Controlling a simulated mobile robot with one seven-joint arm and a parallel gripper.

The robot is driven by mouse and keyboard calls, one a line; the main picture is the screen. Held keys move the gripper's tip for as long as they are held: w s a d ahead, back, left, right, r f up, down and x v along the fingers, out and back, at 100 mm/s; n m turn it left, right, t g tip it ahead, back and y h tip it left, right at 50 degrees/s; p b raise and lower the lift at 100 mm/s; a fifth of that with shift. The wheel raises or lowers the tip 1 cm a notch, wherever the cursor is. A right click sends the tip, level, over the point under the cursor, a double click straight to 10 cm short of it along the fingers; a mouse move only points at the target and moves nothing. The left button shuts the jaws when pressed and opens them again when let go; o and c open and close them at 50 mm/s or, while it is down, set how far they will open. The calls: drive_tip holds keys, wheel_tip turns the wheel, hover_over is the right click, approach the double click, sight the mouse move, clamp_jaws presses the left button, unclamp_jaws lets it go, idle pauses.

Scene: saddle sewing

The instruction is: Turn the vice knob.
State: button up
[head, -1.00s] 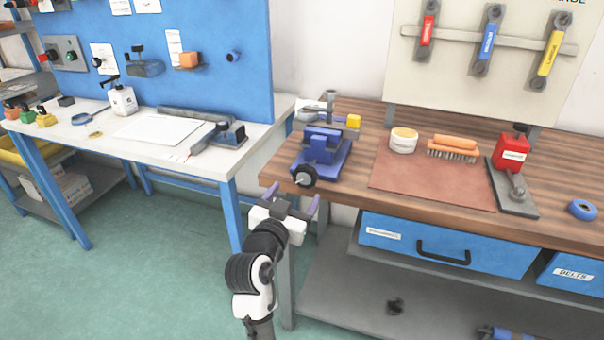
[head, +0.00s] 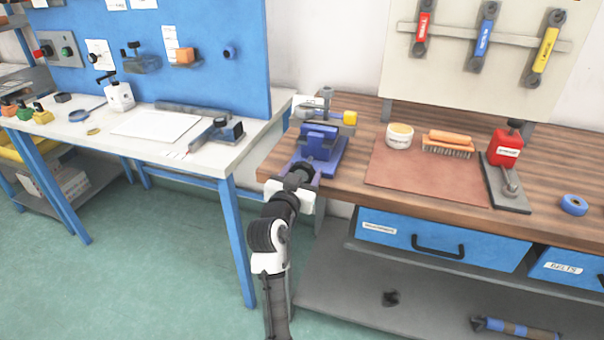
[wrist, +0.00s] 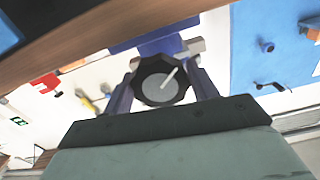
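The blue vice (head: 320,145) sits at the left front corner of the wooden bench. Its round black knob (head: 304,168) faces the front, partly hidden by my gripper in the head view. In the wrist view the knob (wrist: 160,80) shows with a pale pointer line on its grey face. My gripper (head: 299,178) is at the knob. Its two purple-grey fingers stand on either side of the knob in the wrist view (wrist: 163,88), apart from each other. The gripper looks open around the knob; finger contact cannot be made out clearly.
A brown mat (head: 425,180), a cream tub (head: 399,136), a brush (head: 448,144) and a red-topped tool (head: 506,150) lie right of the vice. A blue drawer (head: 440,242) is below the bench top. A white table (head: 160,150) stands to the left.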

drive_tip(key=c, duration=0.5)
drive_tip(key=shift+f+m+b, duration=0.2)
drive_tip(key=shift+m+b, duration=0.1)
drive_tip(key=shift+b, duration=0.35)
drive_tip(key=shift+r+m+b, duration=0.1)
drive_tip(key=shift+m+b, duration=0.3)
drive_tip(key=shift+b, duration=0.05)
drive_tip(key=o, duration=1)
drive_tip(key=shift+r, duration=0.1)
drive_tip(key=shift+b+v, duration=1.45)
drive_tip(key=shift+v, duration=5.5)
